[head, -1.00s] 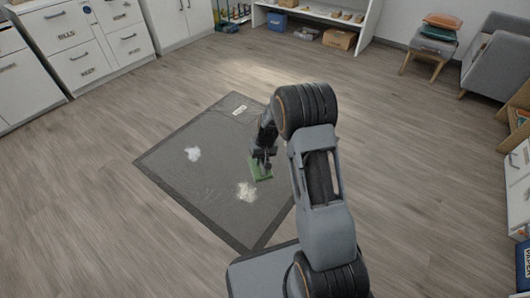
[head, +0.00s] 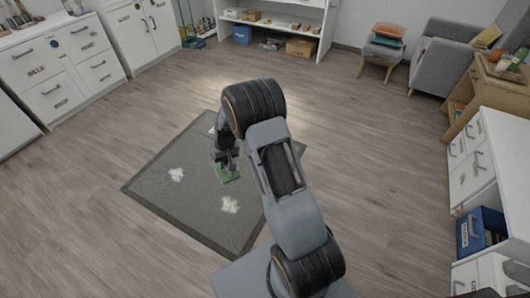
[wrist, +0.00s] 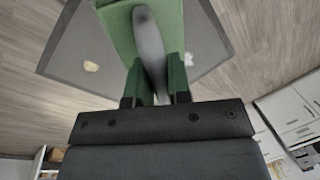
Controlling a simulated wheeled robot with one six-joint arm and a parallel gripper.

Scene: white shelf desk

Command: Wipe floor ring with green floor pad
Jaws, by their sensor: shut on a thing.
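The green floor pad (head: 226,174) is over the dark grey mat (head: 185,219), beside my gripper's tip. My gripper (head: 228,160) is shut on the pad's grey handle; in the wrist view its fingers (wrist: 157,82) flank the handle (wrist: 148,45), with the green pad (wrist: 115,25) beyond. I cannot tell whether the pad touches the mat. A pale patch (head: 230,205) lies just below the pad in the head view, and another white patch (head: 177,175) lies to its left. I cannot make out a clear ring. My arm hides the mat's far right part.
White drawers (head: 65,65) stand at the left and a low white shelf (head: 275,30) at the back. A grey armchair (head: 440,58) and a stool with cushions (head: 383,48) are at the back right. A white cabinet (head: 490,150) stands at right. Wood floor around the mat is open.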

